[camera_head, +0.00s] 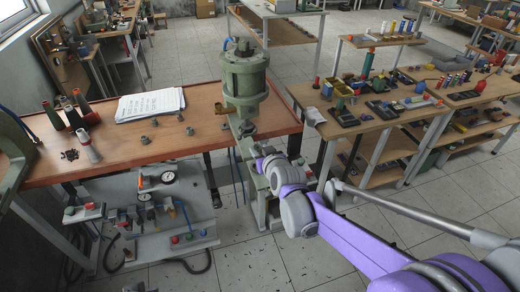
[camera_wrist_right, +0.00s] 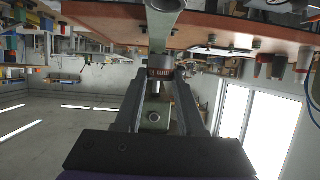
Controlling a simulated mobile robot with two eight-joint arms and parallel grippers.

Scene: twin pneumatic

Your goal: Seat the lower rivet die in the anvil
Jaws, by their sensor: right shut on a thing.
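The green pneumatic riveting press (camera_head: 243,85) stands at the right end of the wooden bench. My right gripper (camera_head: 246,132) reaches to the press's front, just below its cylinder. In the right wrist view, which is upside down, my right gripper (camera_wrist_right: 159,72) is shut on a small part, apparently the rivet die (camera_wrist_right: 159,74), with a dark body and a reddish band. The green press arm (camera_wrist_right: 165,4) and a post, apparently the anvil (camera_wrist_right: 160,40), line up with the held part. I cannot tell whether they touch or the die is seated. My left gripper is not in view.
The wooden bench (camera_head: 140,143) carries a paper sheet (camera_head: 150,104), small metal parts (camera_head: 146,140) and several bottles (camera_head: 88,108) at left. A gauge panel (camera_head: 165,178) sits below its front. A side table (camera_head: 372,124) with tools stands at right.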

